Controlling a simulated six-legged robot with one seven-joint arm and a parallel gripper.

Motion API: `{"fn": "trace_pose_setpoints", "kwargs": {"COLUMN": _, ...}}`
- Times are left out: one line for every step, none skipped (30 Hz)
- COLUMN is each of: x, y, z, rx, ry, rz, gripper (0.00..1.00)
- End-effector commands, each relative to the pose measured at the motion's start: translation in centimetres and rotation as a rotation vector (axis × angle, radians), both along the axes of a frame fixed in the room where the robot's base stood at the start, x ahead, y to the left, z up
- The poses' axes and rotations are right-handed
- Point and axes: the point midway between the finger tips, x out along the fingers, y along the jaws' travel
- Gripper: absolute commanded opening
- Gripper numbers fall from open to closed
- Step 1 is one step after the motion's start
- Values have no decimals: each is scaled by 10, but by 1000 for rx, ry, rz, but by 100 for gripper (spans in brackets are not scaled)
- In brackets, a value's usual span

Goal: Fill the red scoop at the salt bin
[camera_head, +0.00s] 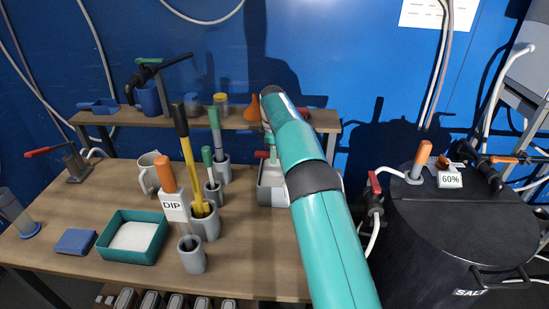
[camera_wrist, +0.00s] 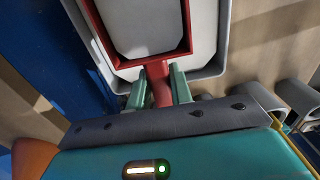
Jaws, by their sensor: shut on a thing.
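The red scoop (camera_wrist: 183,52) shows at the top of the wrist view, with a flat pale surface inside its red rim. I cannot tell how deep that pale fill is. My gripper (camera_wrist: 160,84) is shut on the scoop's red handle (camera_wrist: 161,90), one green finger on each side. The scoop is over or inside a grey bin (camera_wrist: 221,45) with pale contents. In the head view this grey bin (camera_head: 271,196) stands on the table, partly hidden by my arm. A bit of red shows at its back. A black drum (camera_head: 455,235) at right is marked "SALT".
Left of the grey bin stand grey holders (camera_head: 206,224) with upright tools, and a teal tray (camera_head: 118,255) of white material. A raised shelf (camera_head: 240,121) with jars and an orange funnel runs behind. A red-handled valve (camera_head: 374,190) stands between table and drum.

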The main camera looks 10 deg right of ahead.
Motion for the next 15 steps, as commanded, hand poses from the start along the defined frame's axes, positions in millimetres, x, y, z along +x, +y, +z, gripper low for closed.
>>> {"fn": "trace_pose_setpoints", "kwargs": {"x": 0, "y": 1, "z": 3, "rx": -4, "ry": -1, "rz": 1, "gripper": 0}}
{"fn": "trace_pose_setpoints", "kwargs": {"x": 1, "y": 1, "z": 5, "rx": -7, "ry": -2, "rz": 0, "gripper": 0}}
{"fn": "trace_pose_setpoints", "kwargs": {"x": 1, "y": 2, "z": 7, "rx": -11, "ry": -1, "rz": 0, "gripper": 0}}
{"fn": "trace_pose_setpoints", "kwargs": {"x": 0, "y": 2, "z": 9, "rx": -14, "ry": 0, "rz": 0, "gripper": 0}}
{"fn": "trace_pose_setpoints", "kwargs": {"x": 0, "y": 2, "z": 10, "rx": -16, "ry": 1, "rz": -1, "gripper": 0}}
{"fn": "trace_pose_setpoints", "kwargs": {"x": 1, "y": 3, "z": 12, "rx": -20, "ry": 2, "rz": -1, "gripper": 0}}
{"fn": "trace_pose_setpoints", "kwargs": {"x": 1, "y": 3, "z": 14, "rx": -22, "ry": 0, "rz": 0, "gripper": 0}}
{"fn": "trace_pose_setpoints", "kwargs": {"x": 1, "y": 3, "z": 16, "rx": -25, "ry": 2, "rz": 0, "gripper": 0}}
{"fn": "trace_pose_setpoints", "kwargs": {"x": 1, "y": 4, "z": 18, "rx": -29, "ry": 4, "rz": 0, "gripper": 0}}
{"fn": "trace_pose_setpoints", "kwargs": {"x": 1, "y": 4, "z": 19, "rx": -32, "ry": 3, "rz": 0, "gripper": 0}}
{"fn": "trace_pose_setpoints", "kwargs": {"x": 2, "y": 4, "z": 21, "rx": -35, "ry": 4, "rz": 1, "gripper": 0}}
{"fn": "trace_pose_setpoints", "kwargs": {"x": 2, "y": 4, "z": 23, "rx": -39, "ry": 6, "rz": 1, "gripper": 0}}
{"fn": "trace_pose_setpoints", "kwargs": {"x": 2, "y": 5, "z": 24, "rx": -42, "ry": 6, "rz": 1, "gripper": 0}}
{"fn": "trace_pose_setpoints", "kwargs": {"x": 2, "y": 5, "z": 26, "rx": -45, "ry": 7, "rz": 1, "gripper": 0}}
{"fn": "trace_pose_setpoints", "kwargs": {"x": 2, "y": 5, "z": 28, "rx": -49, "ry": 7, "rz": 1, "gripper": 0}}
